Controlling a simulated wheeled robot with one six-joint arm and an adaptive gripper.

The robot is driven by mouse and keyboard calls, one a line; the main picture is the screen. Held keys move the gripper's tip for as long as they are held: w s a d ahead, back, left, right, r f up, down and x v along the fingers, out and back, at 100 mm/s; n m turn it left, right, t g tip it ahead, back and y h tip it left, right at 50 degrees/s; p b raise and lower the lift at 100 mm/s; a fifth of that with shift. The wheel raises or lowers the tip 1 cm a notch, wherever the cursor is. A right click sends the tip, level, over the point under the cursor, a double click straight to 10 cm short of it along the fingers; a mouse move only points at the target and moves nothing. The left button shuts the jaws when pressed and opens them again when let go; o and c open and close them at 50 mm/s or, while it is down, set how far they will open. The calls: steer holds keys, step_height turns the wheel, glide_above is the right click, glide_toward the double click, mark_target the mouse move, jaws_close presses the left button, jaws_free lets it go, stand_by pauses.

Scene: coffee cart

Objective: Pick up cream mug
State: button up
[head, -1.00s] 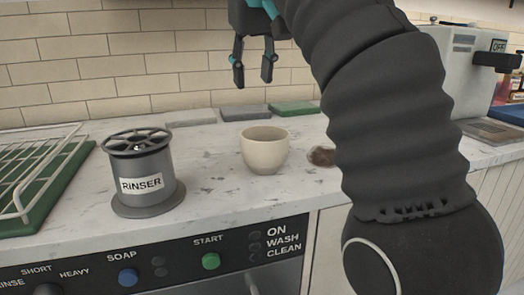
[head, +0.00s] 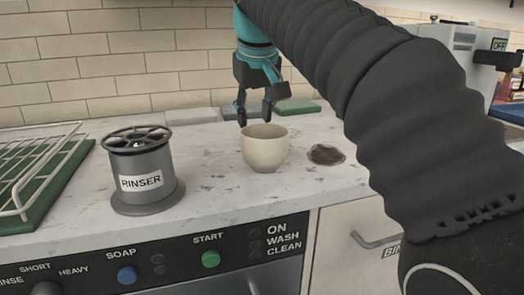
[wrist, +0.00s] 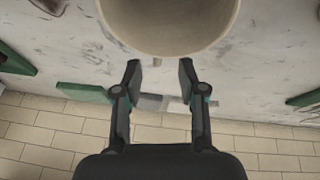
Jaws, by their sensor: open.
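The cream mug (head: 264,150) stands upright on the marble counter in the middle of the head view. In the wrist view the mug (wrist: 170,25) fills the top centre, just beyond the fingertips. My gripper (head: 254,122) is open, with its fingers pointing down just above and behind the mug's rim. In the wrist view my gripper (wrist: 158,72) has its fingers spread apart with nothing between them. I cannot tell from these frames whether a finger touches the mug.
The grey rinser (head: 143,172) stands left of the mug. A dark brown spill (head: 326,154) lies to its right. A wire rack on a green mat (head: 62,178) is at far left. Grey and green cloths (head: 297,106) lie by the tiled wall. The counter's front is clear.

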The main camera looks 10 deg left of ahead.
steer(key=x, duration=0.3)
steer(key=shift+w+d+f, duration=0.1)
steer(key=shift+d+f, duration=0.05)
steer(key=shift+f, duration=0.05)
jaws_close()
steer(key=shift+r, duration=0.15)
steer(key=shift+r, duration=0.5)
steer(key=w+d+r, duration=0.3)
steer(key=d+r, duration=0.6)
steer(key=d, duration=0.2)
steer(key=shift+w+r+p, duration=0.2)
steer(key=shift+r+p, duration=0.2)
steer(key=shift+p, duration=0.05)
